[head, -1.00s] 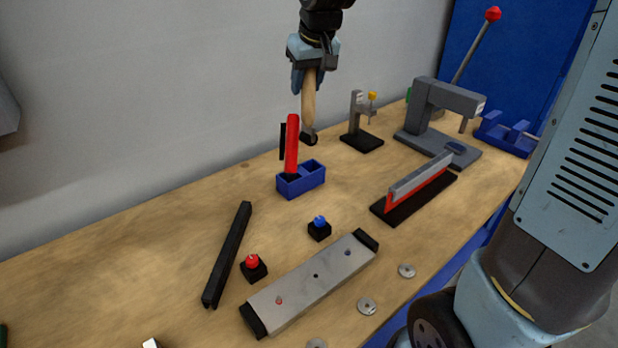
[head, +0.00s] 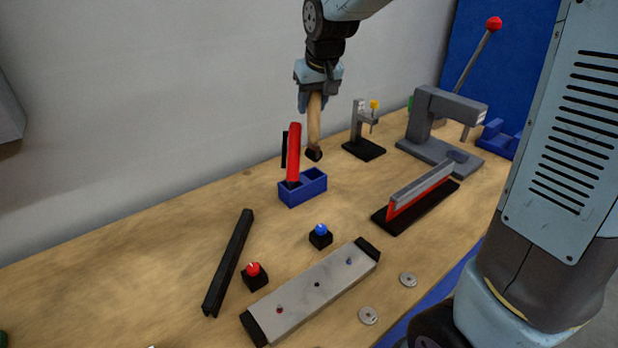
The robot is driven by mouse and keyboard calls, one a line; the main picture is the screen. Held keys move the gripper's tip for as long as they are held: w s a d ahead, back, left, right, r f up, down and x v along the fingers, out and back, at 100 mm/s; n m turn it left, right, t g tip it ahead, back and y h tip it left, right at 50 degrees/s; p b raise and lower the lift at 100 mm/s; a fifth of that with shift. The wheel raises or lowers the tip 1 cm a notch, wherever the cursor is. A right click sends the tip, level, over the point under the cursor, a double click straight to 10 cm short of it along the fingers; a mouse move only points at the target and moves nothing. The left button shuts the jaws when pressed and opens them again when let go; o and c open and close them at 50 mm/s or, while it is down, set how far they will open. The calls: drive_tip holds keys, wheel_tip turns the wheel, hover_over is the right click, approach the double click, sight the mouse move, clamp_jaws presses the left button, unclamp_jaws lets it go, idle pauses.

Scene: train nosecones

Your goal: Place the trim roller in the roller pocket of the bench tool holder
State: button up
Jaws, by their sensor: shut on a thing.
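The trim roller (head: 314,125) has a pale wooden handle and a dark lower end. My gripper (head: 313,98) is shut on the top of its handle and holds it almost upright, dark end down. The blue bench tool holder (head: 303,192) stands on the bench below, with two pockets side by side. A red-handled tool (head: 294,150) stands in its left pocket. The right pocket looks empty. The roller's dark end is in the air above the right pocket, apart from the holder.
A small black stand with a yellow knob (head: 364,140) and a grey lever press (head: 440,120) are to the right. A red and grey bar on a black base (head: 416,195) lies nearer. A grey plate (head: 312,290), a black bar (head: 228,262) and red and blue buttons are in front.

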sight(312, 136)
wheel_tip(312, 136, down, 5)
drive_tip(key=shift+r, duration=0.1)
drive_tip(key=shift+s+d+f, duration=0.1)
drive_tip(key=shift+s+f, duration=0.1)
drive_tip(key=shift+f, duration=0.95)
drive_tip(key=shift+s+f, duration=0.15)
drive_tip(key=shift+f, duration=1)
drive_tip(key=o, duration=1.1)
drive_tip(key=shift+f, duration=0.15)
drive_tip(key=shift+r, duration=0.45)
drive_tip(key=w+v, duration=0.1)
drive_tip(key=v, duration=1.2)
drive_tip(key=s+d+m, duration=0.1)
drive_tip(key=s+d, duration=0.4)
drive_tip(key=s, duration=0.2)
drive_tip(key=s+d+m+h, duration=0.1)
drive_tip(key=s+d, duration=0.4)
drive_tip(key=s, duration=0.2)
drive_tip(key=s+d+m+t, duration=0.1)
drive_tip(key=s+d, duration=0.5)
drive_tip(key=s, duration=0.1)
drive_tip(key=shift+s+r+m, duration=0.25)
drive_tip(key=shift+s+m, duration=0.15)
